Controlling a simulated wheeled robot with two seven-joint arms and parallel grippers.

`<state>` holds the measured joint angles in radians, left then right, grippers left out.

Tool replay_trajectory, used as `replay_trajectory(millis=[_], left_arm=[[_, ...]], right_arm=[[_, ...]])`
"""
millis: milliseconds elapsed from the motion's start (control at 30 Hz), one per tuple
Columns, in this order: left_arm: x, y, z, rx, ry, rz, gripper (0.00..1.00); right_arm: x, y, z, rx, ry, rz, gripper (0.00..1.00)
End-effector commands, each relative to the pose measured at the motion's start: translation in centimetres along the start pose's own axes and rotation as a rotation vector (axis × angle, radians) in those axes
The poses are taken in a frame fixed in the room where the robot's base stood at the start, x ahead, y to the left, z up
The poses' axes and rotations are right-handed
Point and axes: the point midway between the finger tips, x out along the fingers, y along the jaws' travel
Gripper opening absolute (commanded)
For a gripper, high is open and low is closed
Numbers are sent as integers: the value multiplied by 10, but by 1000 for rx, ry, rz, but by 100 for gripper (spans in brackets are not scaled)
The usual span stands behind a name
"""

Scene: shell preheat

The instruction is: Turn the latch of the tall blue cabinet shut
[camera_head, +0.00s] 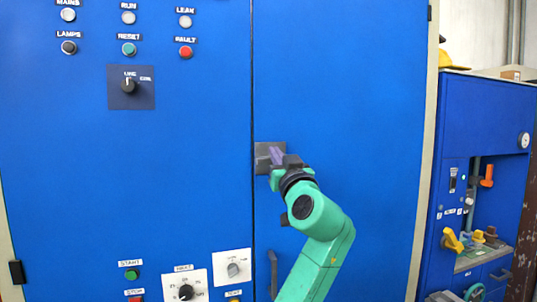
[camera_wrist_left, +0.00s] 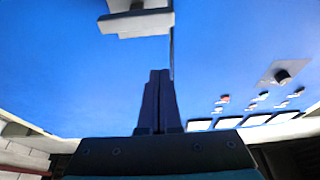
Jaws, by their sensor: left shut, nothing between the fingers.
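The tall blue cabinet (camera_head: 180,190) fills most of the head view, with a dark vertical seam between its two doors. The latch (camera_head: 263,149) is a grey plate just right of that seam, partly hidden by my left gripper (camera_head: 277,155). In the left wrist view the latch (camera_wrist_left: 135,24) is a pale plate and bar at the top, beside the seam. My left gripper's fingers (camera_wrist_left: 159,76) are shut and empty, with a visible gap in the picture between their tips and the latch. The exact angle of the latch handle is hard to tell. My right gripper is out of view.
A dark door handle (camera_head: 273,272) sits below the latch, beside my arm. A knob panel (camera_head: 130,87) and several lamps are on the left door. A lower blue unit (camera_head: 485,115) with colored levers stands at the right.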

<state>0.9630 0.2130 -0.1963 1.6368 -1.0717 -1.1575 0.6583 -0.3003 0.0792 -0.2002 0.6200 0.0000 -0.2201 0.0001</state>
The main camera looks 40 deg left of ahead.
Motion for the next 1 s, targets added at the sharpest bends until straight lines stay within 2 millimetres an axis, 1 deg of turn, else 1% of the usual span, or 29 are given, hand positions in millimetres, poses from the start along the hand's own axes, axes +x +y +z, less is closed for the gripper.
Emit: replay_trajectory(millis=[33, 367, 400, 433, 500, 600, 733, 1000], left_arm=[[12, -2, -6, 2, 1, -4, 0], [85, -1, -7, 4, -1, -3, 0], [83, 0, 4, 6, -4, 1, 0], [79, 0, 12, 7, -3, 2, 0], [75, 0, 22, 5, -2, 1, 0], [71, 0, 33, 4, -1, 1, 0], [69, 0, 38, 1, 0, 1, 0], [68, 0, 38, -1, 0, 0, 0]], right_arm=[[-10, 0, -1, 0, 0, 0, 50], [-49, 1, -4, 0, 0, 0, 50], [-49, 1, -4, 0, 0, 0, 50], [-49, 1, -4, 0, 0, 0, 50], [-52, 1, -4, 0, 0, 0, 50], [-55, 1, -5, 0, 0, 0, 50], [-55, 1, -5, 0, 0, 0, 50], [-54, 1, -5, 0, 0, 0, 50]])
